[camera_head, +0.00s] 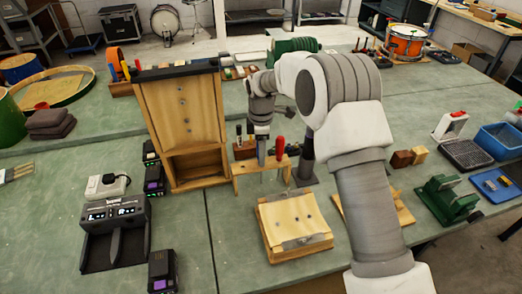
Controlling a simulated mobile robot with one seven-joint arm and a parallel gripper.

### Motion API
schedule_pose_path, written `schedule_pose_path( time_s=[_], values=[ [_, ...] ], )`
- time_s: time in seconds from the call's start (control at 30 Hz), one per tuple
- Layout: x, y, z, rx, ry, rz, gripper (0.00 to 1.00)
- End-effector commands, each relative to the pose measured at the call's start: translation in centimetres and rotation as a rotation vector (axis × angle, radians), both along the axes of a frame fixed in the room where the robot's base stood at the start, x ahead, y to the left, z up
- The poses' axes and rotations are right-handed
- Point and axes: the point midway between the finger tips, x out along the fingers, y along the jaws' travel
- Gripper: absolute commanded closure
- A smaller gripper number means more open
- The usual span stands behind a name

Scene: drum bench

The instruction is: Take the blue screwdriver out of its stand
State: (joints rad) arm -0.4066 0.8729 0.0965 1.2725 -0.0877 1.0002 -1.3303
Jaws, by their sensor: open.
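The small wooden stand (245,170) stands on the green bench, just right of a tall wooden box. A screwdriver with a red handle (280,147) stands upright in it, its shaft showing below the top board. My gripper (261,151) points down over the stand's middle, left of the red handle. It is open. A narrow bluish-grey shape shows at its tip, and I cannot tell whether it is a finger or the blue screwdriver's handle. No blue handle shows clearly; it may be hidden by my gripper.
The tall wooden box (183,110) rises close left of the stand. A slanted wooden block (293,228) lies in front. A black charger (115,222) is at left. A green vise-like tool (446,198) and a blue bin (500,140) are at right.

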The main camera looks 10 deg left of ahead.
Motion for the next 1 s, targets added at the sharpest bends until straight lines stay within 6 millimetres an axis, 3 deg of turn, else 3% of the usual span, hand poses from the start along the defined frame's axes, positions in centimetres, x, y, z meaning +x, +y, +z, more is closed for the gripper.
schedule_pose_path(
  time_s=[0.07,0.4,0.83,1.0],
  values=[
    [0.0,0.0,0.0,0.000,0.000,0.000,0.41],
    [0.0,0.0,0.1,0.000,0.000,0.000,1.00],
    [0.0,0.0,0.3,0.000,-0.001,0.000,1.00],
    [0.1,0.0,1.3,0.001,-0.003,-0.001,1.00]
  ],
)
